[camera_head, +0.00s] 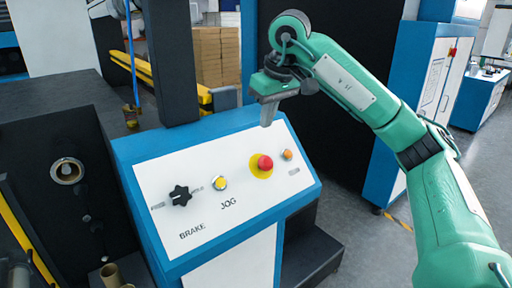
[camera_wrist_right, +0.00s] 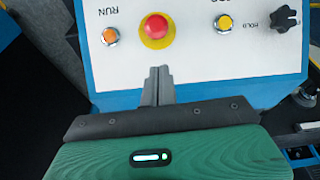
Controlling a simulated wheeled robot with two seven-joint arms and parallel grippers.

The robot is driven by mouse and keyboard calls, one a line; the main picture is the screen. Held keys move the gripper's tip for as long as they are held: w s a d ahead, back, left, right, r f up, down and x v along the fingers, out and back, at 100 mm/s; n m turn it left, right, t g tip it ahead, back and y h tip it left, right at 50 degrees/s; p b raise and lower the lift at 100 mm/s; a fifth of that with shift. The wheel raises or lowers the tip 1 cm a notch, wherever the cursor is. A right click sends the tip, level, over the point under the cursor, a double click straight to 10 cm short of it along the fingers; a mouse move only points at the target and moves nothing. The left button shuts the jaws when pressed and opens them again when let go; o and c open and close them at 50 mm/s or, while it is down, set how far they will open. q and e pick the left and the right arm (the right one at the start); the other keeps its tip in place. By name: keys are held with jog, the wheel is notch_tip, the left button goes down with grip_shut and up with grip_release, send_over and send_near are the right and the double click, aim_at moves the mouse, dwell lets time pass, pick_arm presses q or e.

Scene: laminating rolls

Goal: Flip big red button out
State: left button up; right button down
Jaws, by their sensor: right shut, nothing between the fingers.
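The big red button (camera_head: 265,163) sits on a yellow round base on the white sloped face of a blue control panel (camera_head: 143,187). In the right wrist view the red button (camera_wrist_right: 155,27) is upper centre, just beyond my fingertips. My right gripper (camera_head: 267,122) is shut and empty, above the panel's upper edge near the button. In the right wrist view the fingers (camera_wrist_right: 158,70) are together, with a small gap in the picture between their tips and the yellow base; whether they touch cannot be told. My left gripper is not in view.
A black knob (camera_head: 180,195), a yellow button (camera_head: 219,183) and an orange button (camera_head: 287,155) share the panel. A dark post (camera_head: 172,60) rises behind it. A dark machine (camera_head: 60,150) stands at left. Open floor (camera_head: 370,240) lies to the right.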

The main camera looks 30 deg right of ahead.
aim_at(256, 159)
jog(key=shift+s, duration=0.1)
jog(key=p+x, duration=0.2)
jog(key=x, duration=0.8)
jog(key=shift+a, duration=0.1)
